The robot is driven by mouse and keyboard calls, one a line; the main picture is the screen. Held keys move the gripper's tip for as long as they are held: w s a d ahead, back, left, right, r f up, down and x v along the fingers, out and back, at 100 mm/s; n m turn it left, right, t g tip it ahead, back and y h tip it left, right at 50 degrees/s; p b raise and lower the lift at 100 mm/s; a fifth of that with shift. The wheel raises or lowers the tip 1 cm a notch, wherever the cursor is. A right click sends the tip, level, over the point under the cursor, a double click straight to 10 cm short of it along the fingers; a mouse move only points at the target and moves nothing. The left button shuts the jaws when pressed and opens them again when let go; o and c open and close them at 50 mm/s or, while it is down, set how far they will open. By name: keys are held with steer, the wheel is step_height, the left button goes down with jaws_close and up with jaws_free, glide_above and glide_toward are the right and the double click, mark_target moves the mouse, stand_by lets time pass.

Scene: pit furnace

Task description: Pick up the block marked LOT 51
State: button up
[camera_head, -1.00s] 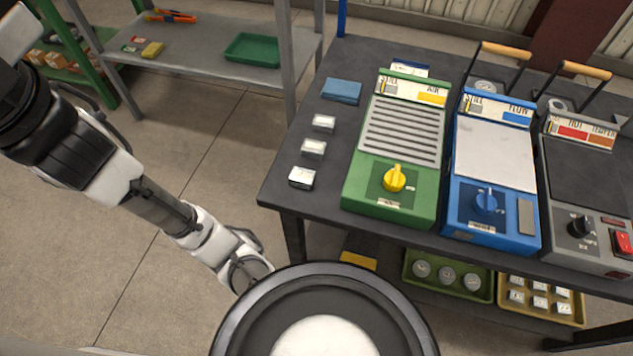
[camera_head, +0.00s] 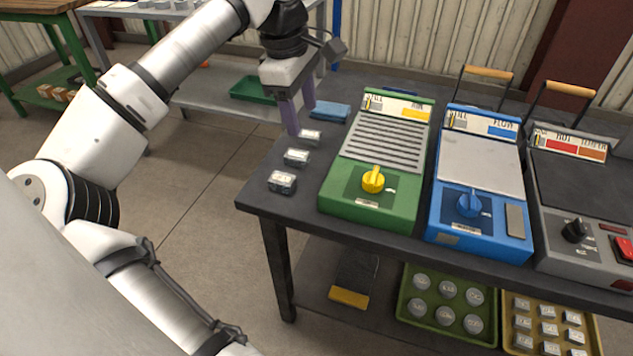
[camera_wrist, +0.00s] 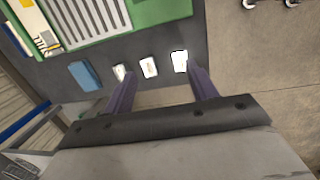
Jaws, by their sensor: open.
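Three small grey blocks with white labelled tops stand in a row on the left end of the dark table: a near block (camera_head: 282,181), a middle block (camera_head: 296,158) and a far block (camera_head: 309,137). Their lettering is too small to read, so I cannot tell which is LOT 51. My gripper (camera_head: 301,120) is open and empty, its purple fingers pointing down above the far end of the row. In the wrist view the middle block (camera_wrist: 148,66) appears between the fingertips, the far block (camera_wrist: 119,72) by the left one and the near block (camera_wrist: 180,60) by the right one.
A blue block (camera_head: 330,112) lies behind the row. The green device (camera_head: 372,190) stands close on the right, with a blue device (camera_head: 480,190) and a grey one (camera_head: 580,205) beyond. Trays (camera_head: 405,310) with several pieces sit on the lower shelf.

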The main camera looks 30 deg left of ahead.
steer(key=s+a+f+g+y, duration=0.1)
steer(key=s+a+f, duration=0.1)
steer(key=s+a, duration=0.1)
glide_above(282, 178)
steer(key=shift+n, duration=0.3)
steer(key=f, duration=0.3)
steer(key=f+b, duration=0.1)
steer(key=f, duration=0.2)
steer(key=shift+d+f, duration=0.2)
steer(key=shift+f, duration=0.2)
steer(key=shift+a+f, duration=0.15)
steer(key=shift+f, duration=3)
steer(key=c, duration=1.2)
jaws_close()
steer(key=shift+r, duration=0.1)
